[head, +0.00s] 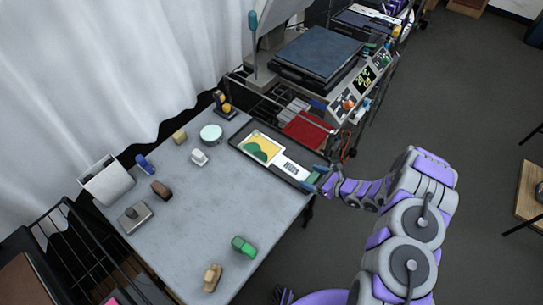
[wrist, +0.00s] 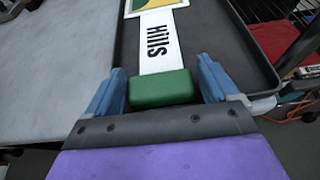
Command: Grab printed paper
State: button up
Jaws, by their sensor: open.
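The printed paper (head: 262,148) lies in a dark tray (head: 303,156) at the table's right edge. My gripper (head: 318,181) is open at the tray's near right end. In the wrist view its blue fingers (wrist: 160,84) stand on either side of the green block, with gaps. Whether they touch the tray is unclear.
The grey table (head: 185,235) holds several small blocks, a round tin (head: 211,134) and a white box (head: 106,182) on the left. A press machine (head: 318,55) and a rack with red cloth (head: 305,130) stand beyond the tray. Open floor lies right.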

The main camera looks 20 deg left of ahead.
jog(key=shift+w+a+f, duration=0.15)
jog(key=shift+a, duration=0.3)
jog(key=c, duration=0.8)
jog(key=shift+o, duration=0.2)
